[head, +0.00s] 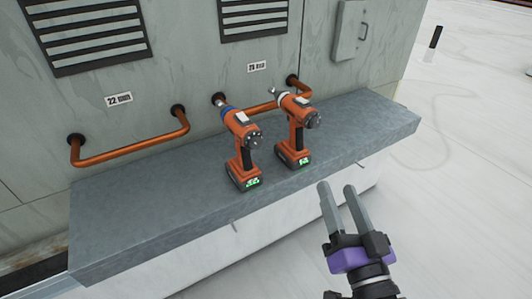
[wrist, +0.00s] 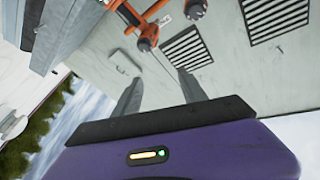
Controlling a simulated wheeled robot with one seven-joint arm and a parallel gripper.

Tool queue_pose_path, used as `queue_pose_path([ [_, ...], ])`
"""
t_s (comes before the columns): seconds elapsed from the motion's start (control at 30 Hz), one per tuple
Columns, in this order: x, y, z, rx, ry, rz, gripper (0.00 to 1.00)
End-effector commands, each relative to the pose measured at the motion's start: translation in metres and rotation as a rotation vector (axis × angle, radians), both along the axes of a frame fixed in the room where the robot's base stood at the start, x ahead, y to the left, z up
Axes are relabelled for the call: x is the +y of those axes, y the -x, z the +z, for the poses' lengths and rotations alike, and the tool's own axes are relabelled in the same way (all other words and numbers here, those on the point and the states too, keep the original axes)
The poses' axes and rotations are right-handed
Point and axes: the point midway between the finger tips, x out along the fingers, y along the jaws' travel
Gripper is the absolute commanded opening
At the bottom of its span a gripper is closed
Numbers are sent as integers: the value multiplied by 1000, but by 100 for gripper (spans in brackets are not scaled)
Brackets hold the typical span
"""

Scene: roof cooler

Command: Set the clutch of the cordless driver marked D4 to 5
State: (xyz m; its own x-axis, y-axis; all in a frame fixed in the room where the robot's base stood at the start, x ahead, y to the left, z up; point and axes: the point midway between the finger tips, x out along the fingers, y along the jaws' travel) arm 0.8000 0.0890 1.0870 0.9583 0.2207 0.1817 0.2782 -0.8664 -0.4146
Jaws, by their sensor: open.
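Two orange cordless drivers stand upright on the grey ledge (head: 190,195) in the head view. The left driver (head: 243,145) has a blue collar behind its chuck. The right driver (head: 297,125) has a pale collar. Both have dark battery bases with green-lit displays, but I cannot read a D4 mark or a clutch number on either. My gripper (head: 338,188) is open and empty, in front of the ledge to the lower right of both drivers, touching neither. In the wrist view my gripper's fingers (wrist: 158,92) are spread, with parts of the drivers (wrist: 150,33) beyond them at the top.
Copper pipes (head: 130,152) run along the grey cabinet wall behind the drivers. Louvred vents (head: 95,35) and small label plates are on the wall. A grey box (head: 349,30) is mounted at the right. The ledge's right part (head: 370,120) is clear.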

Motion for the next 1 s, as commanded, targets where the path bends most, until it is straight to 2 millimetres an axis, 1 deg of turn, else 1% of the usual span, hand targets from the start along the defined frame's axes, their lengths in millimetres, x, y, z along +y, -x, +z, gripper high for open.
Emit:
queue_pose_path([
  [0.03, 11, -17, 10, -6, -23, 39, 49],
  [0.1, 27, -36, 21, 4, -54, 97, 49],
  [0.2, 50, -56, 33, 33, -86, 182, 49],
  [0.27, 64, -65, 38, 58, -102, 233, 49],
  [0.37, 87, -73, 34, 129, -124, 322, 49],
  [0.4, 94, -72, 24, 170, -132, 351, 49],
  [0.43, 98, -70, 17, 197, -137, 367, 49],
  [0.5, 104, -67, 7, 239, -145, 396, 49],
  [0.57, 107, -65, 4, 256, -146, 409, 49],
  [0.67, 111, -68, 2, 269, -144, 414, 49],
  [0.77, 118, -78, 4, 267, -146, 413, 49],
  [1.0, 139, -108, 3, 267, -145, 412, 49],
])
